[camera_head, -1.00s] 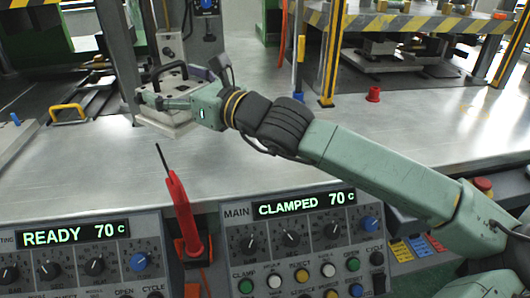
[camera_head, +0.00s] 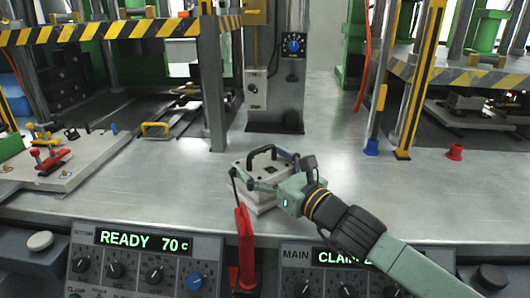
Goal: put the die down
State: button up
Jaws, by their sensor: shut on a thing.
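The die (camera_head: 256,198) is a pale metal block with a black arched handle (camera_head: 268,155) on top. It is at the middle of the steel table (camera_head: 350,200) in the head view. My gripper (camera_head: 270,175) comes from the right and is shut on the die at its top. The gripper body hides part of the die's right side. I cannot tell whether the die's underside touches the table.
A red tool with a thin dark tip (camera_head: 244,245) stands up in front of the die. Control panels (camera_head: 150,265) line the front edge. A plate with red clamps (camera_head: 60,165) lies at left. A post (camera_head: 214,100) stands behind. The table right of the die is mostly clear.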

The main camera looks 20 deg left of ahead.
jog(key=shift+f, duration=0.15)
jog(key=o, duration=1.9)
jog(key=shift+f, duration=0.1)
jog(key=shift+r, duration=0.2)
jog(key=b+v, duration=0.2)
jog(key=v, duration=1)
jog(key=shift+f, duration=0.1)
